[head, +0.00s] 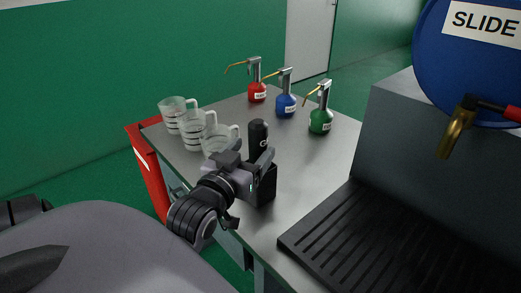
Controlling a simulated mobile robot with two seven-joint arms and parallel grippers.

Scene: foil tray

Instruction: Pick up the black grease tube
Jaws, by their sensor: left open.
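The black grease tube (258,134) stands upright near the left front edge of the metal table, with part of a white letter showing on its side. Its lower part is hidden by my gripper. A black block (266,186) shows below it; I cannot tell whether the tube stands in it. My left gripper (252,154) is open, with its fingers at the tube's near side. I cannot tell whether they touch the tube or reach around it. My right gripper is not in view.
Several clear measuring jugs (193,132) stand close by on the left. Red (257,92), blue (286,105) and green (320,121) oil cans stand behind. A grey unit with a black ribbed tray (345,240) and blue drum (470,75) is at right. The table (312,172) is bare between.

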